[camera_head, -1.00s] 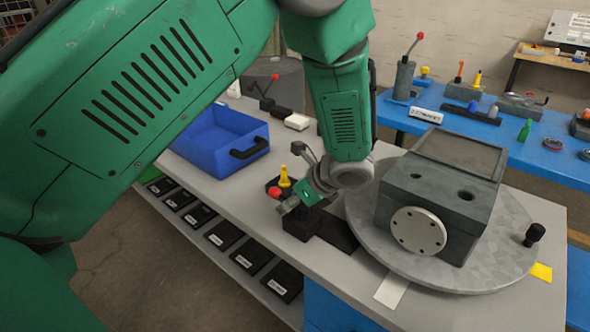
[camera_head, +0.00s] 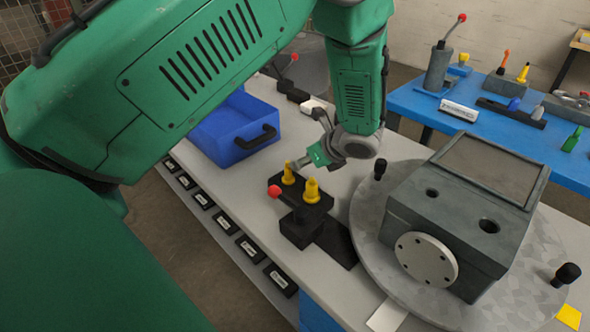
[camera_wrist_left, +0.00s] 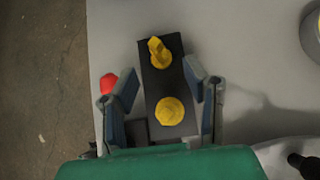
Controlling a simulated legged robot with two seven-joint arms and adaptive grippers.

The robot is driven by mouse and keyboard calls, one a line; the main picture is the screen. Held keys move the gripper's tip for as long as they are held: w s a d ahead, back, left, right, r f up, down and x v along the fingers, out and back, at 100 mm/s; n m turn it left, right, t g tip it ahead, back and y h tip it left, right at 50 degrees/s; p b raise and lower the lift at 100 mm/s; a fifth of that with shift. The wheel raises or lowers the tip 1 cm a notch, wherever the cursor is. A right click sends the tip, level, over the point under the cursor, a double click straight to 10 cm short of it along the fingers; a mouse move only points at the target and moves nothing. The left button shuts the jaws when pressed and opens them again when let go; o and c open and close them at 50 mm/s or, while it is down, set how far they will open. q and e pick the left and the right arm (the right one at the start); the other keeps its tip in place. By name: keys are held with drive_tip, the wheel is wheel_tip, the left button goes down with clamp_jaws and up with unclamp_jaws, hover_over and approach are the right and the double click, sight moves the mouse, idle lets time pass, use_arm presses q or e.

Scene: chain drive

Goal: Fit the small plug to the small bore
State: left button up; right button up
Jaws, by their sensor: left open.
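Two yellow plugs stand upright on a black stand (camera_head: 275,181). The slimmer one, which looks like the small plug (camera_head: 288,175), is at the stand's far-left end; the wider plug (camera_head: 311,191) is nearer. In the left wrist view the small plug (camera_wrist_left: 159,52) appears above the wide one (camera_wrist_left: 170,110). My left gripper (camera_head: 302,162) is open and empty. In the wrist view its fingers (camera_wrist_left: 160,80) spread to either side of the stand; their height above it is unclear. The small bore (camera_head: 432,192) is in the top of a grey block (camera_head: 455,225). My right gripper is not in view.
A red ball knob (camera_head: 274,191) sits beside the stand. The block rests on a round grey turntable (camera_head: 372,220) with black knobs (camera_head: 567,273). A larger bore (camera_head: 488,226) is in the block. A blue bin (camera_head: 225,140) stands behind the stand.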

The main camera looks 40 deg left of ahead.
sight(288, 163)
use_arm(q)
drive_tip(key=x, duration=0.4)
drive_tip(key=a+r+x, duration=0.1)
drive_tip(key=x, duration=0.1)
drive_tip(key=shift+s+a+f, duration=0.15)
drive_tip(key=shift+s+a, duration=0.05)
drive_tip(key=shift+s, duration=0.05)
drive_tip(key=shift+f, duration=0.3)
drive_tip(key=shift+w+d+f, duration=0.15)
drive_tip(key=shift+d+f, duration=0.05)
drive_tip(key=shift+d, duration=0.45)
drive_tip(key=shift+a, duration=0.25)
drive_tip(key=shift+a+f, duration=0.35)
drive_tip(key=shift+a, duration=0.55)
clamp_jaws()
drive_tip(key=shift+a+f, duration=0.2)
drive_tip(key=shift+a, duration=0.1)
drive_tip(key=shift+d+r, duration=0.2)
drive_tip(key=shift+d, duration=0.8)
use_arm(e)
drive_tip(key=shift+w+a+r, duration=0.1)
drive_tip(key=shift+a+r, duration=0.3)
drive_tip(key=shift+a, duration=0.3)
